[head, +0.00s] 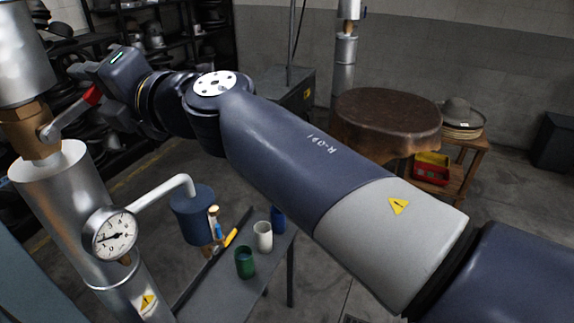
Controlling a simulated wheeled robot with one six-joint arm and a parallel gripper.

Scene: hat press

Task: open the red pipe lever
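The red pipe lever (91,96) is at the left. Its silver arm runs from a pivot on the brass valve (34,132) up and to the right, ending in a red grip. The lever stands out sideways from the upright metal pipe (65,195). My gripper (106,86) is at the red grip's outer end, touching it or very close to it. The gripper's dark body hides that end of the grip and most of the fingers, so I cannot tell whether they are closed on it.
A pressure gauge (110,234) and a white bent pipe (160,191) stick out below the valve. A grey bench (213,283) holds a green cup (245,262), a white cup (263,236) and tools. A round brown-topped table (388,112) stands behind my arm.

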